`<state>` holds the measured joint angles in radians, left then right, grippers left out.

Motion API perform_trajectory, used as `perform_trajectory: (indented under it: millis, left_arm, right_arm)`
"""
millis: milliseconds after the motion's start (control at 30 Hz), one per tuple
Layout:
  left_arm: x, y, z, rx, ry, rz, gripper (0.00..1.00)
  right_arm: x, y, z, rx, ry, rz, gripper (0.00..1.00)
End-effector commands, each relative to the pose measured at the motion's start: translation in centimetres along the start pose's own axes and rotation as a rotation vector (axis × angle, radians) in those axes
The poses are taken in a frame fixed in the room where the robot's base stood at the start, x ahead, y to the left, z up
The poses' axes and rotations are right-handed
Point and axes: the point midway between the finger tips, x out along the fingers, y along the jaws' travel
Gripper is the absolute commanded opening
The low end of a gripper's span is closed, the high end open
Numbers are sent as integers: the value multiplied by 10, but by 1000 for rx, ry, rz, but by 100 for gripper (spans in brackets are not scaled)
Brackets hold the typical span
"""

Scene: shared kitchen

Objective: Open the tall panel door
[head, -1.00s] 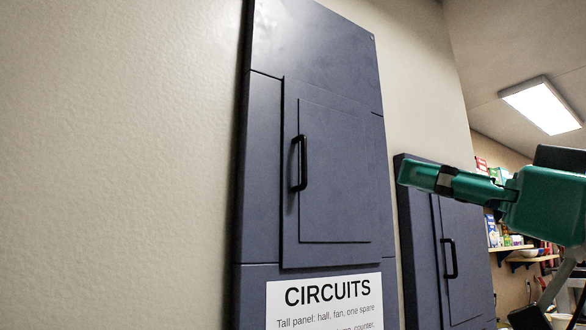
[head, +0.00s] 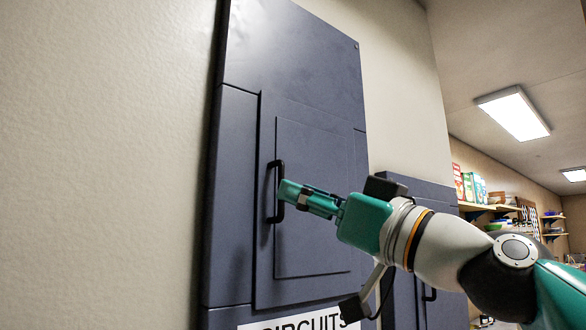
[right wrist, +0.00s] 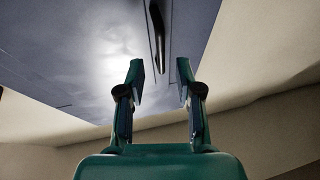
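The tall panel (head: 235,130) is a dark blue-grey cabinet on the wall in the head view. Its door (head: 318,240) looks shut and has a black vertical bar handle (head: 275,190) near its left edge. My right gripper (head: 287,192) is at the handle's right side, about mid-height, its fingertips covering part of the space beside the bar. In the right wrist view my right gripper (right wrist: 160,72) has its two fingers apart, with the black handle (right wrist: 157,38) lined up between and ahead of them. Contact cannot be told. My left gripper is not in view.
A shorter blue-grey panel (head: 415,188) stands to the right, partly behind my right arm. A white CIRCUITS sign (head: 255,326) is below the door. Shelves with goods (head: 490,207) are farther right. The wall left of the tall panel is bare.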

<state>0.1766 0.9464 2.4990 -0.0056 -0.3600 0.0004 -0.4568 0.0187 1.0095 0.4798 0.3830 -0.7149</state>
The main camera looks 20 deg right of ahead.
Motion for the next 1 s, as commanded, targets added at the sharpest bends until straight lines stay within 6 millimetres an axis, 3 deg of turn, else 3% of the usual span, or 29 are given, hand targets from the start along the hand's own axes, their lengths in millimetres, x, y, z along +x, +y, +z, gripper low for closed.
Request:
perform_trajectory:
  millis: [33,200,600,633,833,1000]
  left_arm:
    - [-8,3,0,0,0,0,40]
    - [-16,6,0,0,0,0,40]
    - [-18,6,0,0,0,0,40]
    - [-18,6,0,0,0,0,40]
    - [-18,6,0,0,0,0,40]
    - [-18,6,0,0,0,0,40]
  right_arm:
    - [11,0,-3,2,-2,-1,35]
    - [30,0,-2,0,0,-1,35]
    - [36,0,0,0,1,-1,35]
    - [36,0,0,0,0,-1,33]
    - [36,0,0,0,0,-1,0]
    - [36,0,0,0,1,0,0]
